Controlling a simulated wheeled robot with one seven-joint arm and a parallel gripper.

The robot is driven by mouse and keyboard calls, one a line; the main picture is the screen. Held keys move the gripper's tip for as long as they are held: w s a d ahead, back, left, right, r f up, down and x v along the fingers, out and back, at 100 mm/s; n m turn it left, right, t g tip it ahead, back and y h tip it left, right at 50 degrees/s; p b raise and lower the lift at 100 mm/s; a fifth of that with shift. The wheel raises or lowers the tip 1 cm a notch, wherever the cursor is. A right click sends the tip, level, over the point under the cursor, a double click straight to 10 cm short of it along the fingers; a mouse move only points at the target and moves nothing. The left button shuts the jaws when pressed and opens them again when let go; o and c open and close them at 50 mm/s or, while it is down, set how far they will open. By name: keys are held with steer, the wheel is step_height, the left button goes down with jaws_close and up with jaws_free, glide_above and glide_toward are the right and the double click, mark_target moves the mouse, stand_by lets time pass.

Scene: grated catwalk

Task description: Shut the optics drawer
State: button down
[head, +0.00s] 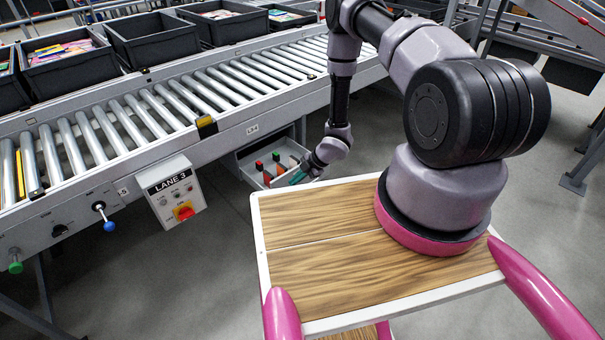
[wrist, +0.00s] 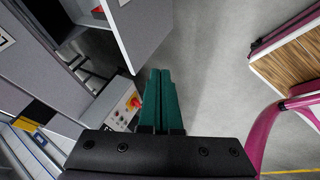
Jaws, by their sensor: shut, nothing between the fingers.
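A grey drawer (head: 246,160) stands open under the roller conveyor in the head view, with small red and dark items in it. I cannot read a name on it. In the wrist view its pale front panel (wrist: 145,28) juts out at the top, with part of the inside showing. My gripper (head: 298,178) is at the drawer's near right side in the head view. Its green fingers (wrist: 160,74) are pressed together and empty in the wrist view, pointing toward the floor beside the panel. The fingers look apart from the panel there; contact is hard to tell in the head view.
The roller conveyor (head: 160,112) runs across above the drawer, with black bins (head: 155,42) behind it. A LANE 3 control box (head: 172,192) with a red knob hangs left of the drawer. Grey floor (head: 190,265) is open in front. My wooden-topped base is at lower right.

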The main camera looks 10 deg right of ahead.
mark_target(277, 184)
steer(key=w+a, duration=0.1)
steer(key=w+a+f, duration=0.1)
steer(key=w+a, duration=0.1)
steer(key=w, duration=0.1)
steer(key=shift+f, duration=0.3)
steer(key=shift+a, duration=0.1)
